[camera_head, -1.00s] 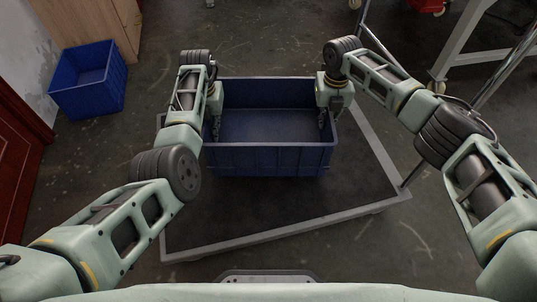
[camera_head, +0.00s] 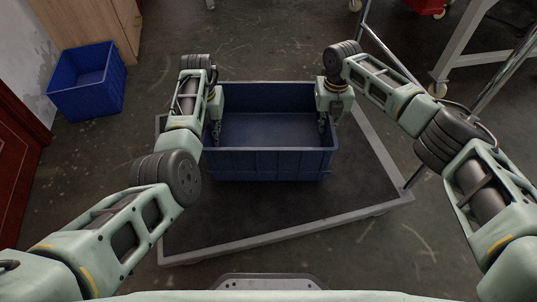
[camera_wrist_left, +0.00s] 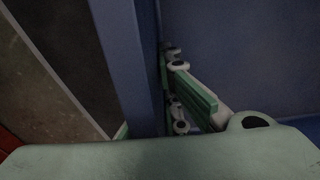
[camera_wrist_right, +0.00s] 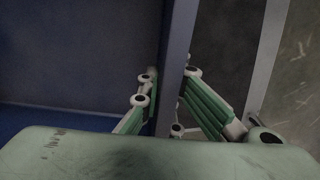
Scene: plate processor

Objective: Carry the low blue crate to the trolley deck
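The low blue crate (camera_head: 268,165) is upright and empty over the dark deck of the trolley (camera_head: 240,222). Whether its underside touches the deck is hidden. My left gripper (camera_head: 216,128) is at its left wall. In the left wrist view one finger lies against the inside of that wall (camera_wrist_left: 138,75); the outer finger is mostly hidden. My right gripper (camera_head: 323,120) is at its right wall. In the right wrist view the fingers (camera_wrist_right: 172,85) lie on both sides of that wall (camera_wrist_right: 177,50), closed onto it.
A second blue crate (camera_head: 87,85) stands on the floor at left, beside a wooden cabinet (camera_head: 95,25). A metal frame on castors (camera_head: 455,55) stands at the back right. Bare deck shows in front of and right of the held crate.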

